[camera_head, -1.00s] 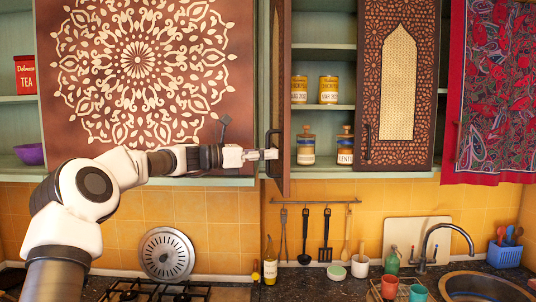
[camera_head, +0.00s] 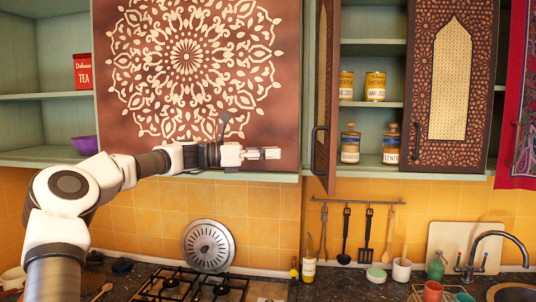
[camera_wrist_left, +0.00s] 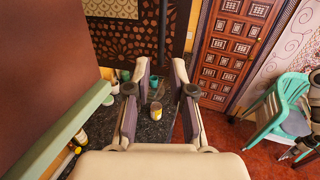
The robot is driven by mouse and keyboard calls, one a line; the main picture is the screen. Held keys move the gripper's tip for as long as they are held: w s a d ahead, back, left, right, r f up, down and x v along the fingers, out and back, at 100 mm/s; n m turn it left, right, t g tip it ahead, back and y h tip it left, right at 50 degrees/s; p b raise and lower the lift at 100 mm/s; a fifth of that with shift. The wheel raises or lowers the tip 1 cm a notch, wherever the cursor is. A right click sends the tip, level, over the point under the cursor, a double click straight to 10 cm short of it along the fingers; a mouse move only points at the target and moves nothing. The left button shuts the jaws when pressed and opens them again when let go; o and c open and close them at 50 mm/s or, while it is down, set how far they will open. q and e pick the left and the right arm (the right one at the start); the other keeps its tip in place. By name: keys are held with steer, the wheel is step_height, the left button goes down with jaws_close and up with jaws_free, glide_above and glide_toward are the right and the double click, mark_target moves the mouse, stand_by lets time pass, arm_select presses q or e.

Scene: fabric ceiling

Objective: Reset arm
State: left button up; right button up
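My left gripper (camera_head: 272,153) reaches in from the left in the head view, in front of the lower edge of the brown cabinet door with the white mandala. It also shows in the left wrist view (camera_wrist_left: 155,85), where its two fingers stand apart with nothing held between them. The dark handle (camera_head: 318,150) of the open, edge-on cabinet door (camera_head: 326,90) is to the right of the fingertips, with a gap between. My right gripper is in neither view.
The open cupboard holds tins (camera_head: 375,87) and jars (camera_head: 391,145). A red tea tin (camera_head: 83,71) and a purple bowl (camera_head: 86,145) stand on the left shelves. Below are a gas hob (camera_head: 190,286), hanging utensils (camera_head: 347,235) and a sink (camera_head: 515,293).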

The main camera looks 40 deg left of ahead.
arm_select(q)
steer(key=shift+s, duration=0.1)
stand_by(0.3)
steer(key=shift+s+a, duration=0.1)
